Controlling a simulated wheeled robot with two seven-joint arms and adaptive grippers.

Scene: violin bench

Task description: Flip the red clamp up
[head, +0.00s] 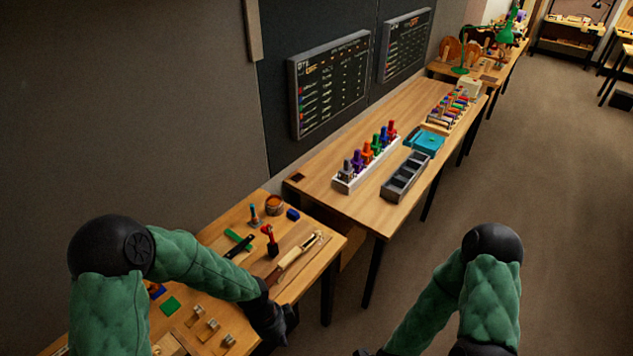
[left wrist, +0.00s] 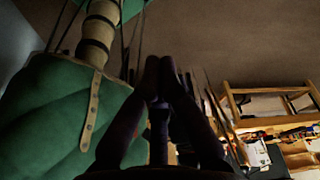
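A red-handled clamp (head: 268,236) stands on a dark base on the near wooden bench, its handle leaning up to the left. Another red-topped piece (head: 391,131) is at the far end of a row of coloured upright pieces on the second bench. My left gripper (head: 279,326) hangs by the near bench's right edge, in front of and apart from the red-handled clamp. In the left wrist view its fingers (left wrist: 159,66) come together at the tips with nothing seen held. My right gripper (head: 368,353) barely shows at the bottom edge; its fingers are cut off.
Near the clamp lie a green-and-black tool (head: 240,243), a wood-handled tool (head: 292,258), a round pot (head: 274,205) and a blue block (head: 292,214). Small wooden blocks (head: 207,327) sit nearer me. A grey tray (head: 404,177) is on the second bench. Open floor lies right.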

